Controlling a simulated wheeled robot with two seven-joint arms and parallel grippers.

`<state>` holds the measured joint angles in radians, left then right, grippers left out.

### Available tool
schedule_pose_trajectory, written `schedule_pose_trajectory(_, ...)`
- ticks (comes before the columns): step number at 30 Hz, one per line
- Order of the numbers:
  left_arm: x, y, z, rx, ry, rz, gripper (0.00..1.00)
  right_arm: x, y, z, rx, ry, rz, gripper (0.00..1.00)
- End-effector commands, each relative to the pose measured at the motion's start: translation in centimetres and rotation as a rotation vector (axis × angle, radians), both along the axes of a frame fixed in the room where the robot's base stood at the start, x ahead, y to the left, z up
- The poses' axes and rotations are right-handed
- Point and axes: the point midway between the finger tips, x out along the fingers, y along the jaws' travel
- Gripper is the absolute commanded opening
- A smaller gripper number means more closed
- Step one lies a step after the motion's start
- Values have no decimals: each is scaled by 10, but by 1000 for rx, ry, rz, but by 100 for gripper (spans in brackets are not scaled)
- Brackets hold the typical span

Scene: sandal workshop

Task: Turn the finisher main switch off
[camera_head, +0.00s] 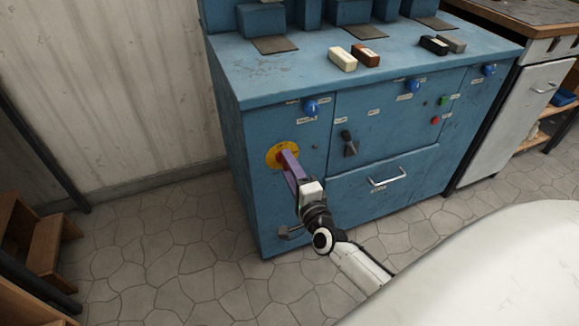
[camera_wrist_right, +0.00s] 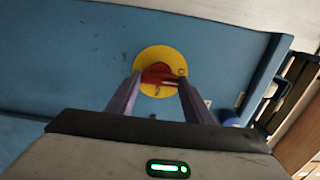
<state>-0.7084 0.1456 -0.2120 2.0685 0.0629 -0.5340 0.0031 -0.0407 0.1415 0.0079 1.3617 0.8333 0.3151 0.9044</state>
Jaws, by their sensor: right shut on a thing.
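The main switch is a red knob (camera_wrist_right: 160,75) on a round yellow plate (camera_head: 273,156) at the left of the blue finisher's (camera_head: 290,215) front. The yellow plate (camera_wrist_right: 153,55) also shows in the right wrist view, with small markings on it. My right gripper (camera_head: 288,155) reaches up to the switch, its purple fingers covering most of the knob in the head view. In the right wrist view the fingertips (camera_wrist_right: 160,77) are on either side of the red knob, shut on it. My left gripper is not in view.
Blue knobs (camera_head: 311,107), a dark lever (camera_head: 349,143), green and red buttons (camera_head: 435,121) and a drawer handle (camera_head: 388,179) are on the front. Several blocks (camera_head: 342,59) lie on top. A wooden step (camera_head: 45,240) stands at left; the floor between is clear.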

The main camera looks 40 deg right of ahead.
Motion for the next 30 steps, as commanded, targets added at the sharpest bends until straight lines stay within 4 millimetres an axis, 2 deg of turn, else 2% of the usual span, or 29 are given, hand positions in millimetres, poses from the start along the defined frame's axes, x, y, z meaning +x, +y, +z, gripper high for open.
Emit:
schedule_pose_trajectory(14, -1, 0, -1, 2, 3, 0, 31, -1, 1, -2, -15, 7, 1, 24)
schedule_pose_trajectory(15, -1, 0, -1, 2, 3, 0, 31, -1, 1, -2, -14, 6, 1, 53)
schedule_pose_trajectory(17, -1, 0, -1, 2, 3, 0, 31, -1, 1, -1, -14, 5, 1, 63)
schedule_pose_trajectory(26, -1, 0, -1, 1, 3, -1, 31, -1, 0, -1, -11, 4, 0, 65)
schedule_pose_trajectory(30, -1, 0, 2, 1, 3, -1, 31, -11, 3, 0, -11, 5, 1, 65)
